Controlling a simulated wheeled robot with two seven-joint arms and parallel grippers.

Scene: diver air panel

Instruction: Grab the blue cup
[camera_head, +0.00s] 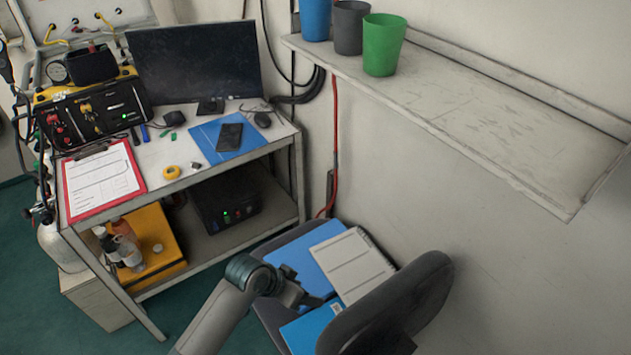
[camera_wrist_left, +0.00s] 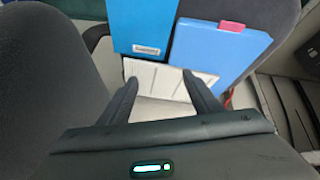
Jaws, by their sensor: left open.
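The blue cup (camera_head: 315,20) stands at the left end of the wall shelf (camera_head: 500,128), its top cut off by the upper picture edge. A dark grey cup (camera_head: 350,27) is right beside it, and a green cup (camera_head: 383,46) stands to the right. My left gripper (camera_head: 308,299) is low over the chair seat, far below the shelf; its fingers are small and hard to make out there. In the left wrist view the left gripper (camera_wrist_left: 166,88) is open and empty above a white notepad (camera_wrist_left: 160,80). The cups do not show in that view.
The office chair (camera_head: 400,300) holds blue folders (camera_head: 300,255) and the notepad, with its backrest near my left arm. A desk with a monitor (camera_head: 195,62), a clipboard (camera_head: 103,180) and equipment stands at the left. The shelf right of the green cup is clear.

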